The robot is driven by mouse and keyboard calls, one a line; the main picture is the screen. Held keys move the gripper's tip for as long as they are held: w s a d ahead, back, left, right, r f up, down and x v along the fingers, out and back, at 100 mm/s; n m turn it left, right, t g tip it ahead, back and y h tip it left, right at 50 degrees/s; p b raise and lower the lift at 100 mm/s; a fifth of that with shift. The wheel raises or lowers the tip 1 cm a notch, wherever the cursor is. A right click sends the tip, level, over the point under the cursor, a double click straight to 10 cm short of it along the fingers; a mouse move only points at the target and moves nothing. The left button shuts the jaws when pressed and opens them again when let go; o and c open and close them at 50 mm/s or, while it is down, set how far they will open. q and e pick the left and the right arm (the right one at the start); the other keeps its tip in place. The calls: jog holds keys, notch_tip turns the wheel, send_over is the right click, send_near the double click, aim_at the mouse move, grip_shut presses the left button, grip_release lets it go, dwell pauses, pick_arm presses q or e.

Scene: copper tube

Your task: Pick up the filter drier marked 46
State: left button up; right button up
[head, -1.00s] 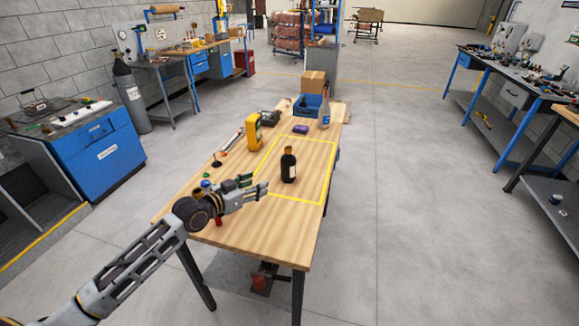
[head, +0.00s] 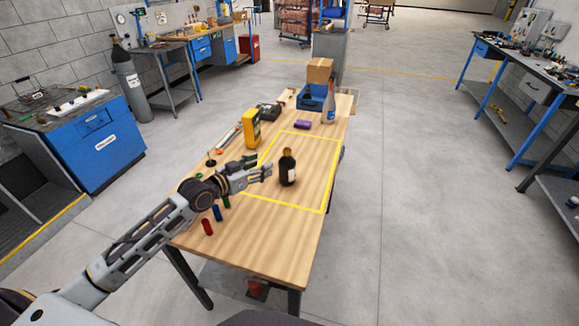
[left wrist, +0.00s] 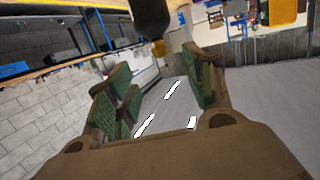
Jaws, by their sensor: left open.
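A dark upright bottle-shaped filter drier (head: 287,170) with a pale label and a brownish top stands inside the yellow outline on the wooden table. The number on it is too small to read. My left gripper (head: 263,168) is open, just left of the drier, with its fingers toward it. In the left wrist view, the drier's dark body and brassy end (left wrist: 150,18) show at the top, between and beyond the green-padded fingers (left wrist: 165,85). Nothing is seen between the pads. My right gripper is not in view.
Red (head: 207,227), blue (head: 217,213) and green cylinders stand near the table's left edge, by my left arm. A yellow meter (head: 251,128), purple item (head: 303,124), spray bottle (head: 329,108) and blue bin (head: 306,103) are farther back. The table's front right is clear.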

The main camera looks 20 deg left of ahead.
aim_at(287, 166)
pick_arm(q)
jog(key=x, duration=0.9)
jog(key=shift+p, duration=0.3)
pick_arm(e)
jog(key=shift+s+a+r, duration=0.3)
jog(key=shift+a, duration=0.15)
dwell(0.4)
pick_arm(q)
jog(key=shift+a+r, duration=0.1)
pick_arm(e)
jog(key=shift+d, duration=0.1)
